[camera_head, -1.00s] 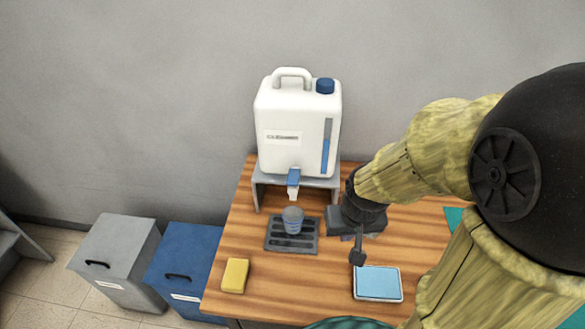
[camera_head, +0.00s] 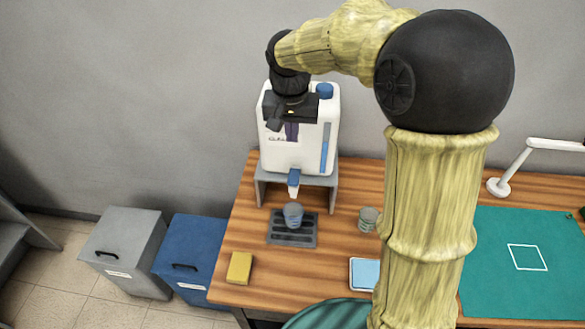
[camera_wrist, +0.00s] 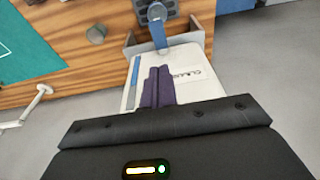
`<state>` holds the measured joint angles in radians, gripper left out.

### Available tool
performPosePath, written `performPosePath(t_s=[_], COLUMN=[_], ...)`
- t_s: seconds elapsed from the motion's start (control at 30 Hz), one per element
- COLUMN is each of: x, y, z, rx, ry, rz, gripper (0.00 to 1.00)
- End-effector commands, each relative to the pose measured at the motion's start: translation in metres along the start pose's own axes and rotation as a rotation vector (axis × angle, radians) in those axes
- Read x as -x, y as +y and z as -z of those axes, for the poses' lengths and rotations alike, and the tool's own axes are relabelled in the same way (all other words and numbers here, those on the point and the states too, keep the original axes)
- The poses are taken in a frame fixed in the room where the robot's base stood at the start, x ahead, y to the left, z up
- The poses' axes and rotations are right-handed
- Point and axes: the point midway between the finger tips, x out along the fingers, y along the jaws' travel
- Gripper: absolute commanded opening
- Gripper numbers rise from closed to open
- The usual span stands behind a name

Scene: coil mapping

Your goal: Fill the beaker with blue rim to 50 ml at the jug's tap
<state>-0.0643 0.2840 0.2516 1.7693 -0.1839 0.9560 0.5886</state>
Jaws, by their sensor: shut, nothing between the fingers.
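A small beaker (camera_head: 293,215) stands upright on the dark drip tray (camera_head: 307,239), below the tap (camera_head: 294,181) of the white jug (camera_head: 286,157). It looks bluish; its rim colour and fill level are too small to read. It also shows at the top of the wrist view (camera_wrist: 156,12). The jug has a blue cap and a blue level strip and sits on a grey stand (camera_head: 260,190). My gripper (camera_head: 291,138) is in front of the jug's upper part, above the tap and beaker. Its purple fingers (camera_wrist: 157,86) are together and empty.
A second, greyish beaker (camera_head: 368,219) stands on the table right of the stand. A yellow sponge (camera_head: 239,268) lies at front left and a light-blue pad (camera_head: 364,273) at front centre. A green mat (camera_head: 500,285) and a white lamp (camera_head: 499,187) are at right. Two bins stand left.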

Motion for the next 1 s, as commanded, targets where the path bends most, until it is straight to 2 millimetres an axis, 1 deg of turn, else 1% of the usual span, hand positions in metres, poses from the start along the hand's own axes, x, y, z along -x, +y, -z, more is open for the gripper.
performPosePath(t_s=[0.2, 0.37, 0.47, 0.87, 1.0], x=[-0.003, -0.015, -0.030, -0.100, -0.119], y=[0.001, 0.001, 0.001, 0.001, 0.001], z=[0.000, 0.000, 0.000, -0.001, -0.011], rx=[-0.001, -0.002, -0.001, 0.000, 0.001], ry=[0.000, -0.002, -0.004, -0.005, -0.003], rz=[0.000, -0.001, -0.001, -0.001, 0.000], gripper=[0.00, 0.00, 0.00, 0.00, 0.00])
